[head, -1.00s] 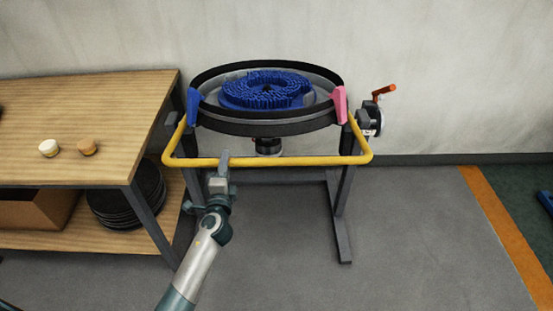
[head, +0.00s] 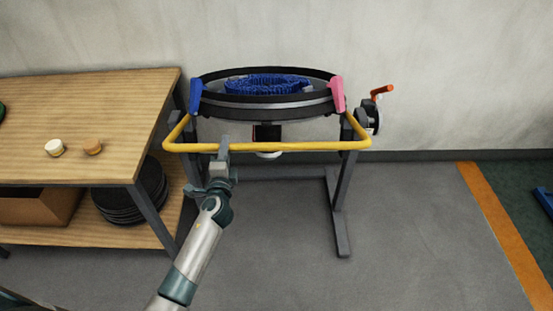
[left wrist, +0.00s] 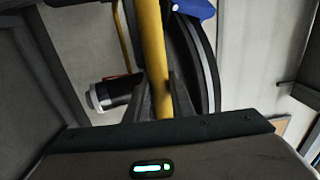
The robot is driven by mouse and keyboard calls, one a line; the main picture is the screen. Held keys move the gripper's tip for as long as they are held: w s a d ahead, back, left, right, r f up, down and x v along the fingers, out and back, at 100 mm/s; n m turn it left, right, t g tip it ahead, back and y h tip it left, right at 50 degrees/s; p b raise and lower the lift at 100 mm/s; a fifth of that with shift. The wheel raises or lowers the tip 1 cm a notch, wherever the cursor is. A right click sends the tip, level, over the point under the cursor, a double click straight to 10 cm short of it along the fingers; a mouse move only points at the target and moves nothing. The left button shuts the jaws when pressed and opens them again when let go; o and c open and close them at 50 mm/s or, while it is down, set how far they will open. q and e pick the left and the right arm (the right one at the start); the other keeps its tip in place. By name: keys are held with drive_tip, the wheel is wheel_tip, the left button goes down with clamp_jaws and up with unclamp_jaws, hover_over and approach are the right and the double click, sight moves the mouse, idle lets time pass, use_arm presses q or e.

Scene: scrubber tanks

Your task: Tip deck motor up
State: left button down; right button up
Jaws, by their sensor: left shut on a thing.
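The scrubber deck (head: 265,106) is a round black-rimmed ring with a blue bristle brush (head: 265,85) inside, held in a dark stand. The deck is tilted, its near edge higher, so the brush shows only as a narrow band. A yellow bar (head: 310,147) runs around its front. The dark motor with a pale end (head: 268,143) hangs under the deck; it also shows in the left wrist view (left wrist: 108,95). My left gripper (head: 224,150) is shut on the yellow bar, left of its middle; the bar passes between its fingers in the left wrist view (left wrist: 160,95). My right gripper is not visible.
A wooden workbench (head: 80,125) with two small round pieces stands close on the left, with dark discs (head: 135,190) and a cardboard box below. A blue clip (head: 195,98) and a pink clip (head: 337,94) sit on the rim. An orange-handled crank (head: 381,91) is at right.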

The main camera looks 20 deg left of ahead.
sight(225, 103)
use_arm(q)
drive_tip(key=shift+w+a+r+p, duration=0.1)
drive_tip(key=shift+w+r+p, duration=0.2)
drive_tip(key=shift+r, duration=0.25)
drive_tip(key=shift+w+a+r+p, duration=0.1)
drive_tip(key=shift+w+r+p, duration=0.15)
drive_tip(key=shift+r, duration=0.25)
drive_tip(key=shift+w+a+r+p, duration=0.1)
drive_tip(key=shift+w+r+p, duration=0.1)
drive_tip(key=shift+r+p, duration=0.25)
drive_tip(key=shift+r, duration=0.1)
drive_tip(key=w+r+p, duration=0.2)
drive_tip(key=r, duration=0.1)
drive_tip(key=w+r+p, duration=0.1)
drive_tip(key=shift+a+r, duration=0.35)
drive_tip(key=shift+a, duration=0.05)
drive_tip(key=shift+w+a+r+p, duration=0.15)
drive_tip(key=shift+w+r+p, duration=0.35)
drive_tip(key=shift+w, duration=0.15)
drive_tip(key=shift+w+a+r, duration=0.1)
drive_tip(key=shift+w+r, duration=0.15)
drive_tip(key=shift+r, duration=0.15)
drive_tip(key=w+r, duration=0.1)
drive_tip(key=w+a+r+p, duration=0.1)
drive_tip(key=w, duration=0.1)
drive_tip(key=w+r+p, duration=0.1)
drive_tip(key=shift+w+a+r, duration=0.15)
drive_tip(key=shift+w+r, duration=0.2)
drive_tip(key=shift+w, duration=0.15)
